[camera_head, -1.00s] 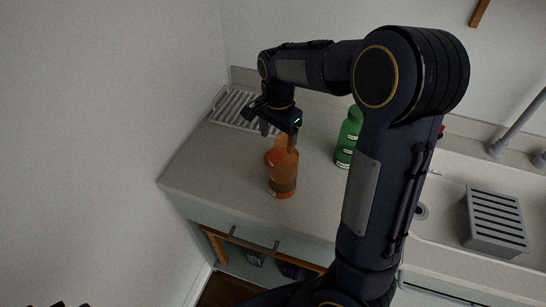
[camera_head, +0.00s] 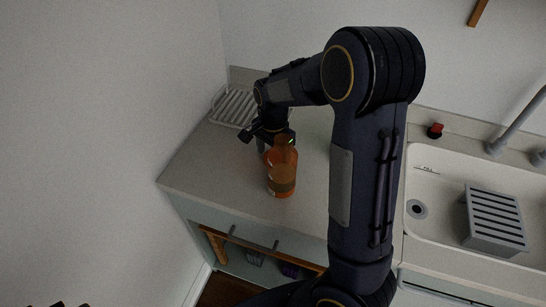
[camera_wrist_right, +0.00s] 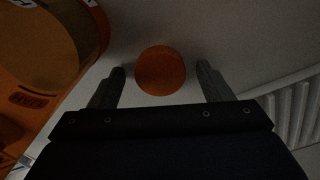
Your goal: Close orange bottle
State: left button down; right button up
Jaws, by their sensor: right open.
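The orange bottle (camera_head: 281,180) stands upright on the counter near its left front part; my right gripper partly covers its top in the head view. My right gripper (camera_head: 268,136) points down just behind the bottle. In the right wrist view the bottle (camera_wrist_right: 50,50) fills the upper left. A round orange cap (camera_wrist_right: 160,71) shows between the open fingers of the right gripper (camera_wrist_right: 162,80), with a gap on each side. Whether the cap rests on the counter is hard to tell. Only dark tips, likely my left gripper (camera_head: 58,304), show at the bottom left edge.
A white dish rack (camera_head: 232,106) stands at the back left of the counter (camera_head: 225,165). A sink (camera_head: 440,225) with a grey slatted basket (camera_head: 494,222) is at the right. A small red-topped item (camera_head: 436,130) sits behind it. The wall is close on the left.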

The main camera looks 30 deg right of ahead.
jog(key=c, duration=1)
jog(key=shift+r, duration=0.2)
notch_tip(320, 180, up, 18)
jog(key=p, duration=0.1)
jog(key=shift+f, duration=0.15)
